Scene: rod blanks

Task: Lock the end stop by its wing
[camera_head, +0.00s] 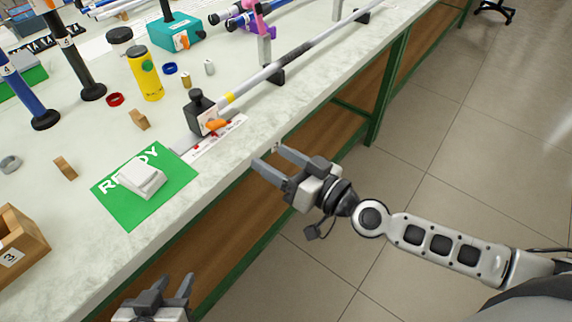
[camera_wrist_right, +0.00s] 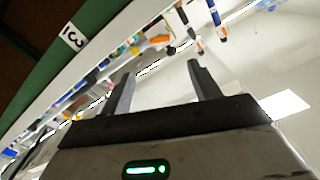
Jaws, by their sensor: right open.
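The end stop (camera_head: 203,117) is a dark block with a black knob on top, at the near end of a long grey rail on the bench. Its orange wing (camera_head: 216,126) sticks out low on the side toward the bench's front edge. My right gripper (camera_head: 267,156) is open and empty, off the bench's front edge, to the right of and below the wing in the head view, apart from it. Its two spread fingers also show in the right wrist view (camera_wrist_right: 158,72). My left gripper (camera_head: 176,279) is at the bottom of the head view, fingers apart, empty.
A green READY mat (camera_head: 124,209) with a white device (camera_head: 143,177) lies left of the end stop. A yellow bottle (camera_head: 146,74), small blocks and rings stand behind. A wooden box (camera_head: 22,246) is at left. The space before the bench is clear.

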